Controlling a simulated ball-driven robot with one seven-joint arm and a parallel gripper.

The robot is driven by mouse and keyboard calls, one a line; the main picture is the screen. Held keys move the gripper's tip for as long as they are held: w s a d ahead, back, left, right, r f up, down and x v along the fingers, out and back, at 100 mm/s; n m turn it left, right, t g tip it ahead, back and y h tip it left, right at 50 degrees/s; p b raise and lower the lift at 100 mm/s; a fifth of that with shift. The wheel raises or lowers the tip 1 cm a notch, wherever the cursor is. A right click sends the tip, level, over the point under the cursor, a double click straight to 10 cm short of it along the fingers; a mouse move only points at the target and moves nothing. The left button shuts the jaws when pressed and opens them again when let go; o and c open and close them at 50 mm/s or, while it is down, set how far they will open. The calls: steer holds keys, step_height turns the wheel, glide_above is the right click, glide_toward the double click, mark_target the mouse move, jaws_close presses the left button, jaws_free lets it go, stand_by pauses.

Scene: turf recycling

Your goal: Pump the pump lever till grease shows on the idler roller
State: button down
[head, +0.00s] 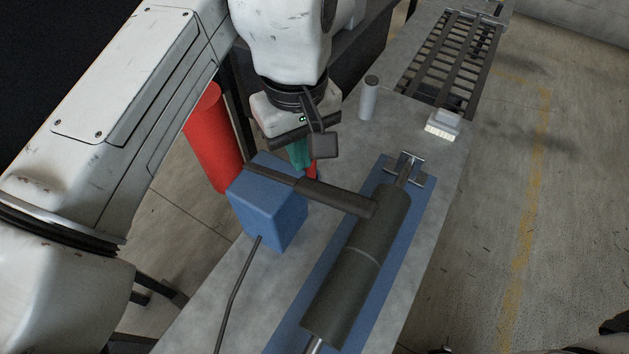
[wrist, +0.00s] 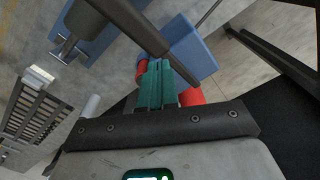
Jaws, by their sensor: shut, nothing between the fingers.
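The pump is a blue box (head: 266,212) on the grey bench, with a dark pump lever (head: 335,196) running from its top to the right, its thicker end over the roller. In the wrist view the lever (wrist: 130,22) crosses in front of the blue box (wrist: 192,52). The idler roller (head: 363,255) is a dark grey-green cylinder with a thin pale line around its middle; I see no clear grease on it. My gripper (head: 301,160), with teal fingers (wrist: 155,75), is shut and empty close beside the lever's far side. I cannot tell whether they touch.
A blue base (head: 405,265) lies under the roller. A grey cylinder (head: 369,98) and a pale-bristled brush (head: 443,125) stand farther back on the bench. A dark slatted rack (head: 452,55) is beyond them. A red cylinder (head: 212,140) stands left of the bench. A dark hose (head: 235,295) leaves the pump.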

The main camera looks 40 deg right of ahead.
mark_target(302, 182)
steer(key=shift+f+b, duration=2.3)
steer(key=shift+f, duration=2.6)
step_height(302, 182, up, 7)
steer(key=p, duration=0.6)
steer(key=shift+r, duration=0.1)
step_height(302, 182, up, 5)
steer(key=p, duration=0.5)
steer(key=shift+r+p, duration=0.6)
steer(key=shift+r, duration=0.35)
